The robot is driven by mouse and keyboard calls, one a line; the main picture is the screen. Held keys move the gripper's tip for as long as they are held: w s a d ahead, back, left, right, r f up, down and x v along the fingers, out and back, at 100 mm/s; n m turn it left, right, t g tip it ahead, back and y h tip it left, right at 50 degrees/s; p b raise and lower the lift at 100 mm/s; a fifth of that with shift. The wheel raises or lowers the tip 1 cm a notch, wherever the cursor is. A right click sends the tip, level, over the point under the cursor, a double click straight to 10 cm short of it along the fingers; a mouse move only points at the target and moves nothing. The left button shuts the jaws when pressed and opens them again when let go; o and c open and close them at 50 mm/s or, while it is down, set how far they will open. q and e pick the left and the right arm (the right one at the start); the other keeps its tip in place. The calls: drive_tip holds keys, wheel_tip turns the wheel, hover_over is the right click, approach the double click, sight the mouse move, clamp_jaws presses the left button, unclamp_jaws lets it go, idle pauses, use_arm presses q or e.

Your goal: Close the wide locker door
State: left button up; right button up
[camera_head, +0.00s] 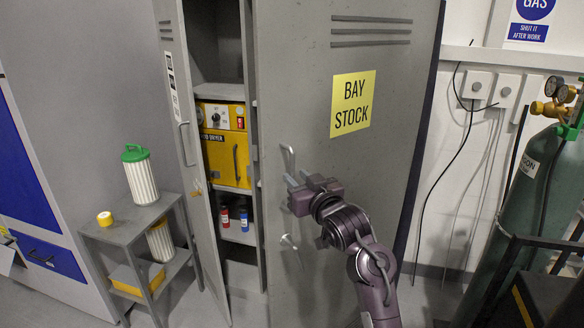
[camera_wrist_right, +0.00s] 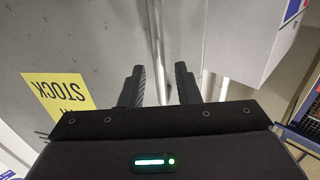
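The wide grey locker door (camera_head: 345,90) carries a yellow BAY STOCK label (camera_head: 352,104) and stands ajar. Its left edge is apart from the narrow door (camera_head: 190,150), with shelves showing in the gap. My right gripper (camera_head: 293,186) is in front of the wide door near its left edge, just below a metal handle (camera_head: 288,158). In the right wrist view its two dark fingers (camera_wrist_right: 160,88) are spread, with a pale upright strip beyond and between them. I cannot tell whether the fingers touch the door. My left gripper is out of view.
The narrow door also stands open. Inside are a yellow case (camera_head: 226,145) and small red and blue bottles (camera_head: 234,218). A small grey shelf table (camera_head: 130,222) with filters stands left. A green gas cylinder (camera_head: 520,205) stands right. Cables hang on the wall between cylinder and locker.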

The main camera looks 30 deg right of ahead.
sight(294, 175)
drive_tip(key=w, duration=0.2)
drive_tip(key=w+p, duration=0.1)
drive_tip(key=shift+w+d, duration=0.25)
drive_tip(key=shift+f, duration=0.1)
clamp_jaws()
